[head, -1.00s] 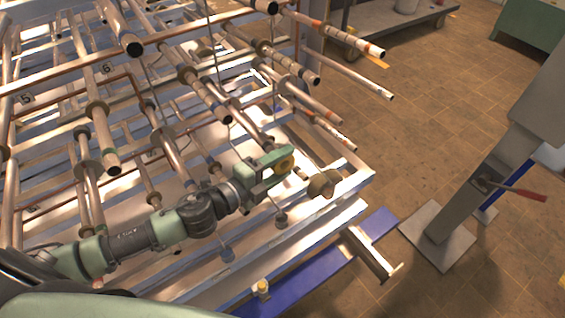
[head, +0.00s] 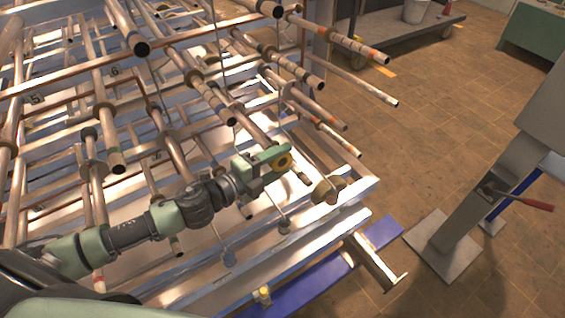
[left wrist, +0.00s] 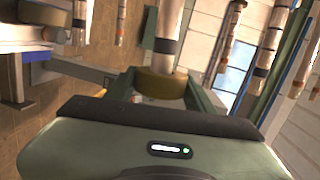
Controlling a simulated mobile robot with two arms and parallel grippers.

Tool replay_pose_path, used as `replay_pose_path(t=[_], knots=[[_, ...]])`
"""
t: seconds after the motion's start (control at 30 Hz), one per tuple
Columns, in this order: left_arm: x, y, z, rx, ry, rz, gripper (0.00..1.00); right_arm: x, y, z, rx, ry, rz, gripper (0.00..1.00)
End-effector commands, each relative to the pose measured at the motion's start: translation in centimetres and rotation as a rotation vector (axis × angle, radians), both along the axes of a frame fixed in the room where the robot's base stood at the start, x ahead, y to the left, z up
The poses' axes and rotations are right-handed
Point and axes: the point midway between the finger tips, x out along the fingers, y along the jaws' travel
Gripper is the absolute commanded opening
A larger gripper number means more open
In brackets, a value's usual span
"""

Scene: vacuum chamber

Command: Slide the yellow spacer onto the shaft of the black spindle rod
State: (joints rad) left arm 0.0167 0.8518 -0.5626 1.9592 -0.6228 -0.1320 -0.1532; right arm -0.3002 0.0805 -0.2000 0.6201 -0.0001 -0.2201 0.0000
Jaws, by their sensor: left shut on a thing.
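The yellow spacer (head: 284,161) is a short ring with a dark hole, held at the tip of my left gripper (head: 277,160) in the head view. In the left wrist view the spacer (left wrist: 160,88) sits between the fingers of my left gripper (left wrist: 160,95). A pale shaft (left wrist: 169,35) lines up with the ring there; I cannot tell whether it enters the hole. Many similar rods show in the head view, and I cannot tell which one is the black spindle rod. My right gripper is not in view.
A rack of several copper-coloured tubes (head: 228,115) surrounds the left arm. A grey post with a red lever (head: 525,200) stands at right. Open tiled floor (head: 440,130) lies between.

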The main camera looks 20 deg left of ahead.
Motion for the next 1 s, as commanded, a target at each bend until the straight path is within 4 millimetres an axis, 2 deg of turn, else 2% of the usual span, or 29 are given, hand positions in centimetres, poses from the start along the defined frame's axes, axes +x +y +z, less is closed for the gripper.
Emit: replay_pose_path(t=[0.03, 0.1, 0.53, 0.57, 0.63, 1.0], knots=[[0.67, 1.01, 0.05, 0.012, -0.007, 0.015, 0.14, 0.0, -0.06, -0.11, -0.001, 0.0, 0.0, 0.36], [0.89, 1.33, 0.06, 0.013, -0.008, 0.016, 0.14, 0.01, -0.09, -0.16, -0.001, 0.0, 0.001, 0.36], [1.3, 1.8, 0.28, 0.017, -0.013, 0.017, 0.14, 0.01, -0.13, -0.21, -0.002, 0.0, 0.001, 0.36], [1.3, 1.8, 0.28, 0.017, -0.013, 0.017, 0.59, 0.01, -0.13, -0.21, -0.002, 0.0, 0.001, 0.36], [1.31, 1.8, 0.28, 0.017, -0.013, 0.017, 0.78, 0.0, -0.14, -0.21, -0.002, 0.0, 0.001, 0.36], [0.97, 1.91, -0.03, 0.018, -0.008, 0.018, 0.79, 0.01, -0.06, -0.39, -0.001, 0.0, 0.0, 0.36]])
